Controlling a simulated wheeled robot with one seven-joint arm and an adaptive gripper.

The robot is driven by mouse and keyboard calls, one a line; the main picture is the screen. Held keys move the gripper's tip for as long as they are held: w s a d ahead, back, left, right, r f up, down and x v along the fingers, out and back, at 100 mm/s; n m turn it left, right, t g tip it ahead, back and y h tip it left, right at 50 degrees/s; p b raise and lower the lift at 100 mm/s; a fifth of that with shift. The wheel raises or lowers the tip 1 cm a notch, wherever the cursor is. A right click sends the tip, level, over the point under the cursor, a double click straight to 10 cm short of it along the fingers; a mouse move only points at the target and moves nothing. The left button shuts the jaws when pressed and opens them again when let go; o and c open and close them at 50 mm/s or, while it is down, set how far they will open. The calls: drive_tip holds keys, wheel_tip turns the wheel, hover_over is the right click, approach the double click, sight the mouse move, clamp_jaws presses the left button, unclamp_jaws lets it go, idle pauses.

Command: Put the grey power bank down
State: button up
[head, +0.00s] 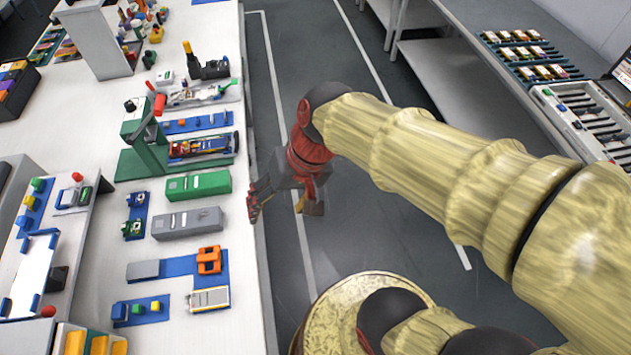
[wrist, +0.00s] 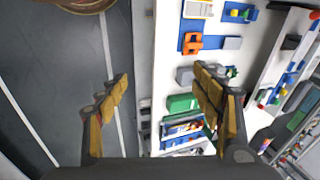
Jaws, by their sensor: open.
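The grey power bank (head: 188,223) lies flat on the white table, close to its right edge, between a green box (head: 198,185) and an orange part (head: 208,260) on a blue mat. In the wrist view the grey power bank (wrist: 185,75) is partly hidden behind the right-hand finger. My gripper (head: 284,207) is open and empty, apart from the power bank. In the head view it hangs to the right of the table edge, over the floor. In the wrist view the open fingers (wrist: 161,76) straddle the table's edge.
A green press (head: 140,150) and a blue tray of parts stand farther back on the table (head: 245,290). A small raised shelf with blue fixtures (head: 40,205) is at the left. A grey bench (head: 470,80) with battery trays stands across the aisle. The aisle floor is clear.

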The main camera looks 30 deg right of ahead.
drive_tip(key=s+d+r+n+t+h, duration=0.2)
drive_tip(key=d+r+n+t+h, duration=0.1)
drive_tip(key=d+r, duration=0.2)
drive_tip(key=shift+s+d+r, duration=0.3)
drive_tip(key=shift+d+r, duration=0.1)
drive_tip(key=shift+d, duration=0.65)
